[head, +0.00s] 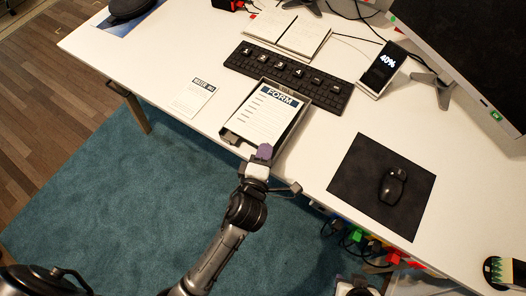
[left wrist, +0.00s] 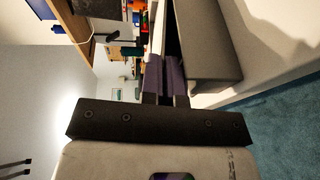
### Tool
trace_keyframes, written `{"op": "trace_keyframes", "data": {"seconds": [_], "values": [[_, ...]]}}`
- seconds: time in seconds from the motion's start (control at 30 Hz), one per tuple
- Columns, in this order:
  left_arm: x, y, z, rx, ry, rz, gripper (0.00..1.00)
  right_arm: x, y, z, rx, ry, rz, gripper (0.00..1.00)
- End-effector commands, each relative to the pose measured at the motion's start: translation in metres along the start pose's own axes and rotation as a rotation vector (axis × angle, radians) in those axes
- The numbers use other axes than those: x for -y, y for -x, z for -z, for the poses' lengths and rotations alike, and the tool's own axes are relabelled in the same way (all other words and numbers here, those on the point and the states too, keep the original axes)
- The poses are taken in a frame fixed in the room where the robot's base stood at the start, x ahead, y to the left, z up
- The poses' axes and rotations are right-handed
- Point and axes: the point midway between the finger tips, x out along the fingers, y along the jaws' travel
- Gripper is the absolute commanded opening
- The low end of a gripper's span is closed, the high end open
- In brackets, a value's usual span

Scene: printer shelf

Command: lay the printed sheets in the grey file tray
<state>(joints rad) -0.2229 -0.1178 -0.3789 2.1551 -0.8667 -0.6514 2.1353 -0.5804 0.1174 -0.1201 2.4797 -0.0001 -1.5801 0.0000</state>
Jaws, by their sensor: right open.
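The printed sheets, headed FORM (head: 268,112), lie face up within the walls of the grey file tray (head: 295,130) on the desk. My left gripper (head: 264,152) is at the tray's near edge. Its purple fingers (left wrist: 165,80) are close together at the sheets' near end, with a thin white edge (left wrist: 157,40) by them in the left wrist view. The grip itself is partly hidden. The tray's grey wall (left wrist: 205,45) stands right beside the fingers there. My right gripper (head: 355,288) shows only in part at the bottom edge of the head view, away from the tray.
A black keyboard (head: 330,92) lies just behind the tray, with an open notebook (head: 287,33) beyond. A printed card (head: 194,97) lies to the left. A phone (head: 382,69) and monitor stand at right. A mouse (head: 392,186) rests on a dark mat (head: 352,180).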

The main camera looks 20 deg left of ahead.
Motion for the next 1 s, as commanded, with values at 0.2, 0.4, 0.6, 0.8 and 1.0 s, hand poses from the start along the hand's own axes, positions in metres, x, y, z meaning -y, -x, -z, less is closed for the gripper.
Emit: {"op": "trace_keyframes", "data": {"seconds": [0.2,0.4,0.6,0.8,1.0], "values": [[0.0042,-0.001,-0.0005,0.0,-0.003,0.01,0.0,-0.0005,-0.0005,-0.0001,0.0,0.002,-0.001,0.43],[0.0055,-0.0009,-0.0005,0.0,-0.004,0.012,0.1,-0.0014,-0.0007,-0.0003,0.0,0.005,-0.004,0.43],[0.0057,-0.0009,-0.0005,0.0,-0.004,0.013,0.29,-0.0015,-0.0007,-0.0002,0.0,0.005,-0.004,0.43],[0.0043,-0.0007,-0.0006,0.0,-0.003,0.01,0.32,-0.0015,-0.0005,-0.0001,0.0,0.005,-0.004,0.43],[0.0035,-0.0007,-0.0005,0.0,-0.002,0.008,0.32,-0.0013,-0.0004,0.0,0.0,0.004,-0.003,0.43]]}}
